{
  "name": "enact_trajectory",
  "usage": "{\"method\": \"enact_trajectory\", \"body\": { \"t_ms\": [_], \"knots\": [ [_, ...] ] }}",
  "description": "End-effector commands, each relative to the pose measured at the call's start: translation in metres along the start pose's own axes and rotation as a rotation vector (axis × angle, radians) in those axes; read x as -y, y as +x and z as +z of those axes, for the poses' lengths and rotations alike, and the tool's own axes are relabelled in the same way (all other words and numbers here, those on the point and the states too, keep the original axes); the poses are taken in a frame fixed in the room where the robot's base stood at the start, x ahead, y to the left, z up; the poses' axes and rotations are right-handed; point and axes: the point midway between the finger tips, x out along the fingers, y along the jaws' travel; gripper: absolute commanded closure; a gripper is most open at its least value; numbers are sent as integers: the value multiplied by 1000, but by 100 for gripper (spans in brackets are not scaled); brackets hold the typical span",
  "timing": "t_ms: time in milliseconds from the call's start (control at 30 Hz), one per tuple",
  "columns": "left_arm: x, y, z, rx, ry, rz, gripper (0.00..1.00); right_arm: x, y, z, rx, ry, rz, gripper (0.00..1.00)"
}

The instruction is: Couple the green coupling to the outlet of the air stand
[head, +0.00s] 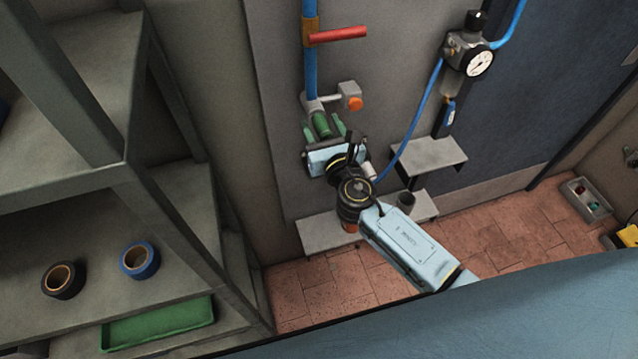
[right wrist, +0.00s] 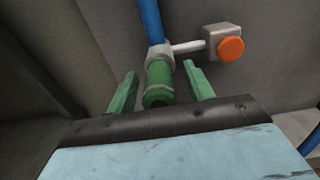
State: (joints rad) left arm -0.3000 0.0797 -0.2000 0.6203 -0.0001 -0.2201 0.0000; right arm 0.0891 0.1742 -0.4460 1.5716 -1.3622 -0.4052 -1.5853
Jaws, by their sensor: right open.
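The green coupling (head: 321,124) hangs directly below the grey outlet fitting (head: 313,104) at the bottom of the blue pipe of the air stand. In the right wrist view the coupling (right wrist: 158,82) is in line with the outlet fitting (right wrist: 160,55) and appears to meet it; whether it is locked I cannot tell. My right gripper (head: 322,122) is open, its two green fingers on either side of the coupling. The right wrist view shows a gap between each finger and the coupling. My left gripper is not in view.
An orange button (head: 355,104) on a grey box sits right of the outlet. A red lever (head: 337,36) is higher on the pipe. A regulator with a gauge (head: 480,63) and blue hose are to the right. Grey ledges (head: 428,155) jut out below. A shelf rack (head: 190,215) stands left.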

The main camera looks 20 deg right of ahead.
Motion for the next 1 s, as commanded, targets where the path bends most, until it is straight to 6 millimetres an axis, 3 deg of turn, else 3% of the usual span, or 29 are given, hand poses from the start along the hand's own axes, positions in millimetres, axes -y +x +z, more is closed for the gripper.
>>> {"method": "enact_trajectory", "body": {
  "t_ms": [600,767,1000],
  "knots": [
    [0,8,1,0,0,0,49,0,-116,-1,-1,0,2,48],
    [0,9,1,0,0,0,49,0,-128,0,0,0,0,48],
    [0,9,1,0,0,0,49,0,-130,-2,-4,6,0,48]
  ]
}}
